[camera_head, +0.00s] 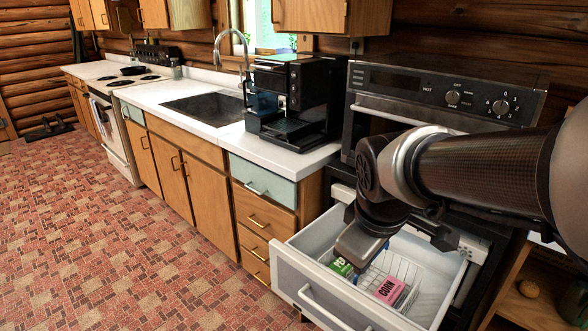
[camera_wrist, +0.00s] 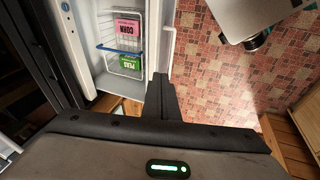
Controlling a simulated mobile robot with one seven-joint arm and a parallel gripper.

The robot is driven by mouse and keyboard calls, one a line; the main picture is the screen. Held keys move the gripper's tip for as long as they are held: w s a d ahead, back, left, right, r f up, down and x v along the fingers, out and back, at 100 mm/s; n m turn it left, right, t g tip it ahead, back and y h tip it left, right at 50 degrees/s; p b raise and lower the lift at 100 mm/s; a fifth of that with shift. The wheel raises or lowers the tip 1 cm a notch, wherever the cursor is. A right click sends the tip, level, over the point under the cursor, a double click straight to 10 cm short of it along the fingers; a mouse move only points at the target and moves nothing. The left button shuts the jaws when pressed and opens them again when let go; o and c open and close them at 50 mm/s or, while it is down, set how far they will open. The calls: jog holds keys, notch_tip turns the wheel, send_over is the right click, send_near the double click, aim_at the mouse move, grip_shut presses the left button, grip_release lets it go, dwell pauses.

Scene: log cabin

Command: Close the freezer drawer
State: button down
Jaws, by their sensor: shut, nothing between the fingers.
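The freezer drawer (camera_head: 360,303) is pulled out, white inside with a pale front and a bar handle (camera_head: 322,310). In it a wire basket (camera_head: 403,267) holds a pink corn box (camera_head: 388,290) and a green peas box (camera_head: 341,267). My gripper (camera_head: 350,258) is over the drawer, near the inner side of its front wall; I cannot tell if it touches. In the wrist view the gripper (camera_wrist: 162,88) has its fingers together and empty, beside the drawer's front wall (camera_wrist: 166,52). The basket and both boxes show beyond the fingers there.
A dark oven (camera_head: 440,95) stands above the drawer. A counter (camera_head: 215,130) with a black coffee machine (camera_head: 295,95) and wooden cabinets runs left. An open wooden shelf (camera_head: 535,300) is at the right. The brick-patterned floor (camera_head: 110,240) in front is clear.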

jog(key=w+a+f+n+g+p, duration=0.2)
jog(key=w+f+n, duration=0.6)
jog(key=f+n, duration=0.15)
jog(key=n+h, duration=0.1)
jog(key=n, duration=0.8)
send_near(326, 300)
jog(key=f, duration=0.2)
jog(key=f+b, duration=0.1)
jog(key=f, duration=0.1)
jog(key=d+f+b, duration=0.1)
jog(key=f, duration=0.1)
jog(key=shift+s+f, duration=0.2)
jog(key=shift+f, duration=0.05)
